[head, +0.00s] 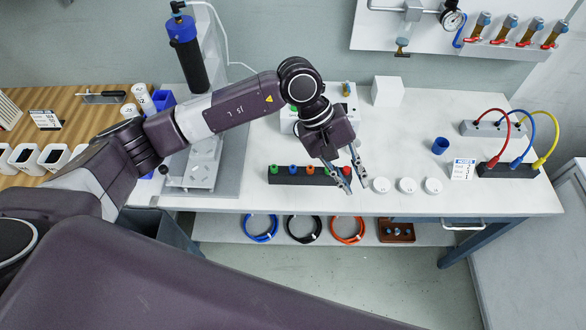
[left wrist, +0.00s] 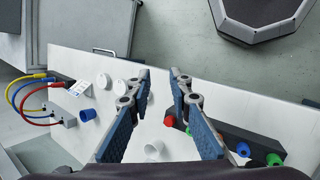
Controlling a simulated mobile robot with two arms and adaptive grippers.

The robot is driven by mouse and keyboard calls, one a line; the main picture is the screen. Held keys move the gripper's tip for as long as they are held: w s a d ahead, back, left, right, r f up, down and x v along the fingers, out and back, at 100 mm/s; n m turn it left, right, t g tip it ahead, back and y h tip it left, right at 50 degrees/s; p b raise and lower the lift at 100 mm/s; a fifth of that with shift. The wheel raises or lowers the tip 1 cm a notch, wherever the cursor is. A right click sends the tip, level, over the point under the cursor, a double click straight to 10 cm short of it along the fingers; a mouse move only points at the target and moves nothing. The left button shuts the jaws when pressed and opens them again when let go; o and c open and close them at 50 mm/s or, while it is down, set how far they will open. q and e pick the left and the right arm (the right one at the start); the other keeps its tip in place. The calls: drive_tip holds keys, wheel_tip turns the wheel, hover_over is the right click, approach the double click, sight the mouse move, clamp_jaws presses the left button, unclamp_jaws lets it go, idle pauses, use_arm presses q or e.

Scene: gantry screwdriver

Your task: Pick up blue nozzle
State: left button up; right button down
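The blue nozzle (head: 292,169) stands in a black rack (head: 283,179) on the white table, between the green nozzle (head: 273,168) and the orange nozzle (head: 309,170). In the left wrist view the blue nozzle (left wrist: 243,149) is at lower right, outside the fingers. My left gripper (head: 357,187) is open and empty, at the rack's right end near the red nozzle (head: 346,171). Its spread fingers also show in the left wrist view (left wrist: 160,74), partly hiding the rack. The blue nozzle is to the left of this gripper in the head view. My right gripper is not in view.
White discs (head: 407,185) lie right of the rack. A blue cup (head: 440,146) and a block with coloured cables (head: 506,170) stand farther right. A white box (head: 387,91) is at the back. A grey stand with a blue-topped cylinder (head: 186,55) rises at left.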

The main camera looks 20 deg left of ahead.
sight(293, 167)
use_arm(q)
drive_tip(key=w+a+y, duration=0.1)
drive_tip(key=a+y, duration=0.1)
drive_tip(key=a, duration=0.3)
drive_tip(key=w+a+m+y, duration=0.1)
drive_tip(key=w+a+y, duration=0.1)
drive_tip(key=a, duration=0.3)
drive_tip(key=w+a+m+t+y, duration=0.1)
drive_tip(key=w+a+y, duration=0.1)
drive_tip(key=a, duration=0.2)
drive_tip(key=shift+a+f, duration=0.6)
drive_tip(key=shift+f, duration=0.05)
wheel_tip(293, 167, down, 6)
drive_tip(key=p, duration=0.3)
drive_tip(key=shift+f, duration=0.15)
drive_tip(key=shift+w+f, duration=0.1)
drive_tip(key=shift+f, duration=0.3)
drive_tip(key=shift+c, duration=0.4)
drive_tip(key=shift+c, duration=1.4)
drive_tip(key=shift+r, duration=0.1)
